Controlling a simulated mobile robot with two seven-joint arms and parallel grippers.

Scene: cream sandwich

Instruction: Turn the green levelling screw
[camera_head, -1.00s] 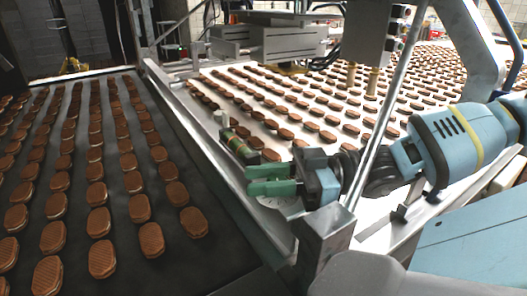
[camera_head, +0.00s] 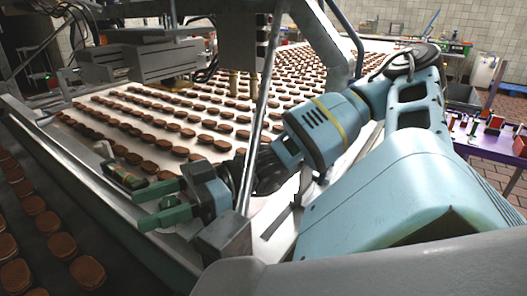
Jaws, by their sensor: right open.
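My right gripper (camera_head: 140,211) has green fingers pointing left. It is open, with a visible gap between the fingers and nothing in it. Its fingertips are just in front of and slightly right of the screw, and appear apart from it. My left gripper is not in view.
Rows of brown sandwich biscuits lie on the white conveyor (camera_head: 165,120) behind the screw. A dark belt with biscuits (camera_head: 42,225) is at left. A slanted metal bar (camera_head: 258,110) stands close beside my right gripper. A purple table (camera_head: 485,147) stands far right.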

